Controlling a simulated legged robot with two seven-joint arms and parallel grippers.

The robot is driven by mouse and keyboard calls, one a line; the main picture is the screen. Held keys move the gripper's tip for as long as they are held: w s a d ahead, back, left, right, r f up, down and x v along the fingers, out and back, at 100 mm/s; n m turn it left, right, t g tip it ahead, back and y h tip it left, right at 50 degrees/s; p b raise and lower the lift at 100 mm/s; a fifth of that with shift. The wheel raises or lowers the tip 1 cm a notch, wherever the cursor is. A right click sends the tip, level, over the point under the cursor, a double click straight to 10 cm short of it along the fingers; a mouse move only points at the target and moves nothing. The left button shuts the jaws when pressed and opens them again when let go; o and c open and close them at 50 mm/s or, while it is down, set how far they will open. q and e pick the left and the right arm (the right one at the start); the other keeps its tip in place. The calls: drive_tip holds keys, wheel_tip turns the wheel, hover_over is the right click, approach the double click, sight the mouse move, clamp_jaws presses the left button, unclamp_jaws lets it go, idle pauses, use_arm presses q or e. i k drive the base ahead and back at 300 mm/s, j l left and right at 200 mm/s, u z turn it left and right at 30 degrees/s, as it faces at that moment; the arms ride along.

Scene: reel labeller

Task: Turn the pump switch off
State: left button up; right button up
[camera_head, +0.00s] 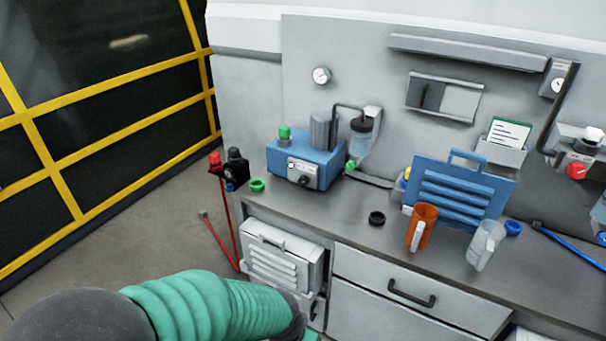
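A blue pump unit (325,165) with a grey cylinder on top stands at the left end of the grey counter. Its pale front panel (320,172) carries a dark round knob (304,181) and small markings; which part is the switch, and its setting, are too small to tell. My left arm, in a green ribbed sleeve, crosses the bottom left, below and in front of the counter, apart from the pump. Its fingers are not visible at the bottom edge. My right gripper is not in view.
A green ring (257,185) and black ring (376,218) lie on the counter. An orange mug (424,228), a clear mug (484,246) and a blue louvred panel (460,187) stand to the right. Red and black fittings (236,165) are left of the pump. Drawers (410,290) are below.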

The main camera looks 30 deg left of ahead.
sight(303, 181)
drive_tip(key=j+u, duration=0.1)
drive_tip(key=j, duration=0.3)
drive_tip(key=i+j+u, duration=0.1)
drive_tip(key=j, duration=0.3)
drive_tip(key=i+j, duration=0.15)
drive_tip(key=j, duration=0.25)
drive_tip(key=i+j+u, duration=0.15)
drive_tip(key=j, duration=0.25)
drive_tip(key=j+u, duration=0.1)
drive_tip(key=j, duration=0.3)
drive_tip(key=i+j+u, duration=0.1)
drive_tip(key=j, duration=0.3)
drive_tip(key=i, duration=0.1)
